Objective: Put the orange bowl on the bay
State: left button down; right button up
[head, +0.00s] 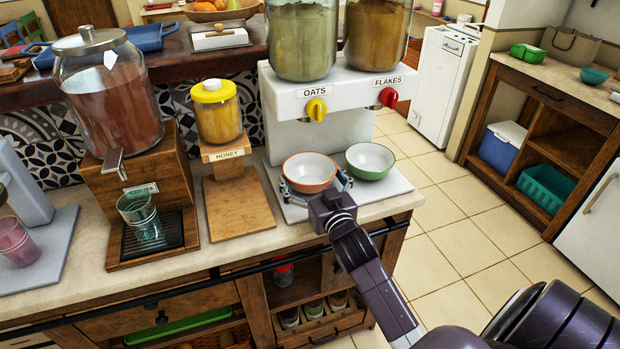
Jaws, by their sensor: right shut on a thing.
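The orange bowl (309,168), orange outside and white inside, sits upright at the left of the white dispenser's base (291,211), below the OATS dispenser (316,109). My right gripper (315,187) reaches in from the lower right and is shut on the orange bowl, with its fingers around the near side. A green bowl (370,158) stands just right of it, below the FLAKES dispenser (388,97). I cannot tell whether the orange bowl touches the base or is slightly raised. My left gripper is not in view.
A honey jar (217,112) on a wooden stand is to the left. A glass (140,218) stands under the large drink jar (112,95). A pink glass (17,243) is at far left. The counter's front edge has a dark rail. Tiled floor is clear at right.

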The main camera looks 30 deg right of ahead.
jog(key=shift+f, duration=0.25)
jog(key=shift+f, duration=0.15)
jog(key=o, duration=1.1)
jog(key=b+v, duration=0.1)
jog(key=v, duration=1)
jog(key=shift+s+a, duration=0.1)
jog(key=shift+s, duration=0.4)
